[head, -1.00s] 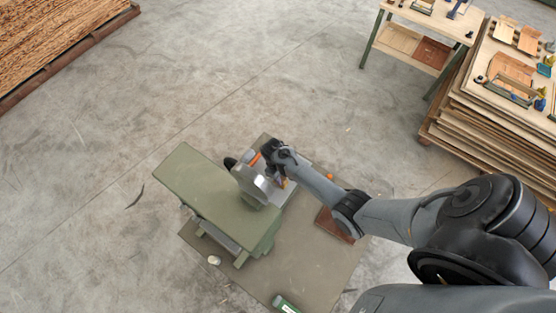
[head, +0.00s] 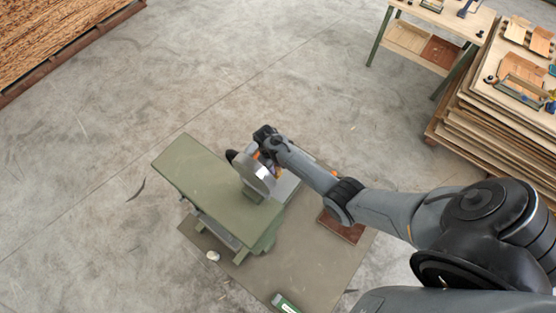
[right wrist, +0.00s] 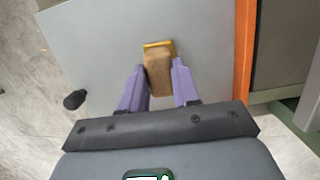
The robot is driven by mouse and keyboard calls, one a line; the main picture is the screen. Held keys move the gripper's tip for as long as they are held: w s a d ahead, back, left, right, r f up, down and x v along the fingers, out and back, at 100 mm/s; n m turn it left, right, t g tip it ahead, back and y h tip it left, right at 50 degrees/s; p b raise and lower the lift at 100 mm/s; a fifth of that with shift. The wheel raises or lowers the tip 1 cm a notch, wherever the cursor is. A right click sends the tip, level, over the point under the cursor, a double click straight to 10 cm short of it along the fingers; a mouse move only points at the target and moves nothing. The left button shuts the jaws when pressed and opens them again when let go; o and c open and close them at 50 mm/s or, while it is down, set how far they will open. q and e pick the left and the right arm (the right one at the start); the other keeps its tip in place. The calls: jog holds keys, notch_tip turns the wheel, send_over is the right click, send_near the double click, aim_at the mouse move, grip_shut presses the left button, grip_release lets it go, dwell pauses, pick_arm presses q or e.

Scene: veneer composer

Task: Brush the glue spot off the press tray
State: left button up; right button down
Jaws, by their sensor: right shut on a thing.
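My right gripper (right wrist: 158,68) has purple fingers and is shut on a tan block-shaped brush (right wrist: 158,76) with a yellow strip at its far end. The brush is over the flat grey press tray (right wrist: 95,45); I cannot tell whether it touches. The tray has an orange edge on the right. Part of the tray (head: 288,188) shows beside the disc. I cannot make out a glue spot. My left gripper is out of view.
The green machine body (head: 205,180) stands left of the tray. A brown slab (head: 341,227), a small white cup (head: 212,256) and a green item (head: 285,303) lie around it on the base. A black knob (right wrist: 75,99) sticks out beside the tray. Stacked boards (head: 480,130) stand at the right.

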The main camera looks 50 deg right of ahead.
jog(key=shift+w, duration=0.4)
jog(key=shift+w+a+f+b, duration=0.1)
jog(key=shift+w+f+b, duration=0.15)
jog(key=shift+w+b, duration=0.55)
jog(key=shift+w+r+b, duration=0.1)
jog(key=shift+w+b, duration=0.35)
jog(key=shift+b, duration=0.1)
jog(key=shift+d, duration=0.2)
jog(key=shift+s+d+r+p, duration=0.1)
jog(key=shift+s+d+p, duration=0.1)
jog(key=shift+s+p, duration=1.3)
jog(key=shift+p, duration=0.25)
jog(key=shift+s+d+r+p, duration=0.1)
jog(key=shift+s+p, duration=0.9)
jog(key=shift+p, duration=0.15)
jog(key=shift+s+d+p, duration=0.15)
jog(key=shift+s+p, duration=0.55)
jog(key=shift+s, duration=0.05)
jog(key=shift+s+d+p, duration=0.1)
jog(key=shift+s+p, duration=0.55)
jog(key=shift+s, duration=0.1)
jog(key=shift+w+f, duration=0.1)
jog(key=shift+f, duration=0.25)
